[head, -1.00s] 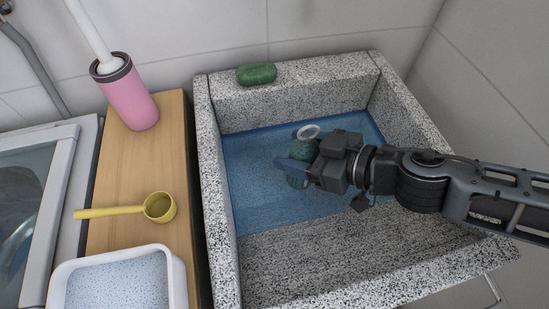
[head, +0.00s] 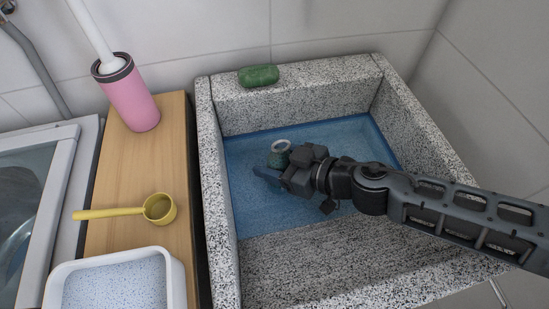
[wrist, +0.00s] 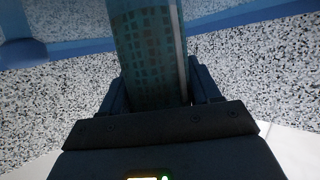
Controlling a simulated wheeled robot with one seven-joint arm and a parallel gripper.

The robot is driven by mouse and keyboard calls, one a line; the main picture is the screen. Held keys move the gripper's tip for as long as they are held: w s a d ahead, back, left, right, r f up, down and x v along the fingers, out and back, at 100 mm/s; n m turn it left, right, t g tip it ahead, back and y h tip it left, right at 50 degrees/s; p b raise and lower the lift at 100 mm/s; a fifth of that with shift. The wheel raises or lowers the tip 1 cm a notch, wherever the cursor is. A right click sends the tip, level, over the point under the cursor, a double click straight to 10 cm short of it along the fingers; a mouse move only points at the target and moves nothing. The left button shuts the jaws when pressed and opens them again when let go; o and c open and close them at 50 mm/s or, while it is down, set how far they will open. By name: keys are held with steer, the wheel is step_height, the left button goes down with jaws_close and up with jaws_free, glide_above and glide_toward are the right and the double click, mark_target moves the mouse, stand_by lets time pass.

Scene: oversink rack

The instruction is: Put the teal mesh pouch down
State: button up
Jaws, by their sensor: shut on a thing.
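The teal mesh pouch (head: 279,157) is held in my gripper (head: 268,174) above the blue-lined floor of the speckled stone sink. Its pale ring-shaped top faces up in the head view, and much of its lower part is hidden behind the gripper. In the wrist view the pouch (wrist: 147,50) stands between the two fingers (wrist: 158,88) as a teal body with a darker grid pattern. The fingers are shut on it. Whether its lower end touches the blue surface cannot be told.
The stone sink (head: 215,190) has raised walls around the blue area (head: 340,135). A green soap bar (head: 259,75) lies on its back ledge. Left of it, a wooden board (head: 120,175) bears a pink brush holder (head: 130,100), a yellow scoop (head: 158,208) and a white tub (head: 178,275).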

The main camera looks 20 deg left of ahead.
steer(key=shift+f, duration=0.6)
steer(key=o, duration=1.2)
steer(key=shift+r, duration=0.35)
steer(key=w+v, duration=0.1)
steer(key=v, duration=0.6)
steer(key=shift+s+d+r, duration=0.25)
steer(key=shift+s+r, duration=0.1)
steer(key=shift+s, duration=0.15)
